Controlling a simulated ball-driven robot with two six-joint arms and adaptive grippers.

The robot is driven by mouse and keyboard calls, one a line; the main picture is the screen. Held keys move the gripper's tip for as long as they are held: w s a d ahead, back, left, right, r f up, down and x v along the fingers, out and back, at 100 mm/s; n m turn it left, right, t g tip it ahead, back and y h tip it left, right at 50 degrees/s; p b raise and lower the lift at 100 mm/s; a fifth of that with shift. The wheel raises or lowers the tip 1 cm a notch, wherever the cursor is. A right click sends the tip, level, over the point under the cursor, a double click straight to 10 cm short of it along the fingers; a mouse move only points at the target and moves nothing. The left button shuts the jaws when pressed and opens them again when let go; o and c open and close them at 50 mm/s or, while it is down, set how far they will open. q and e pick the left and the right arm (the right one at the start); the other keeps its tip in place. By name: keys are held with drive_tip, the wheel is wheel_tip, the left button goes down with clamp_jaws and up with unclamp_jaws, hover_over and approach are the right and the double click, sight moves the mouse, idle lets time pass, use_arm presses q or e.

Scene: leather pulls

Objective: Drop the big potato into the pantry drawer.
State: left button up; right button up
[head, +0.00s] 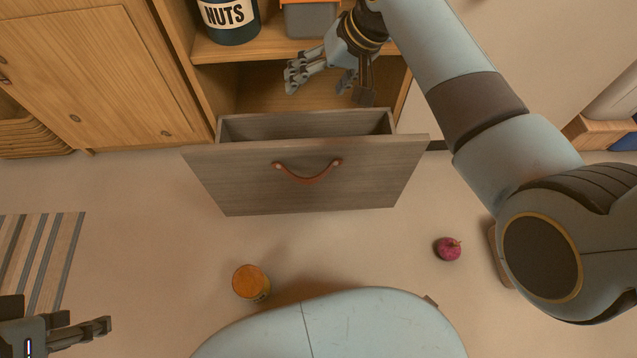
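The pantry drawer (305,178), grey wood with a leather pull (308,174), is pulled open below the shelves. Only a strip of its inside shows behind the front panel, and its floor is hidden. My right gripper (330,86) is over the back of the open drawer, its fingers spread with nothing seen between them. My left gripper (92,332) is at the lower left corner, partly cut off, far from the drawer. I see no potato in view; it may be hidden inside the drawer.
A nuts jar (232,20) and a grey bin (309,18) stand on the shelf above. An orange-topped can (250,283) and a red onion (447,249) are on the floor. A striped mat (45,250) lies at left. The floor before the drawer is mostly clear.

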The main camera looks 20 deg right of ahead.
drive_tip(key=v, duration=1.2)
drive_tip(key=shift+s, duration=0.1)
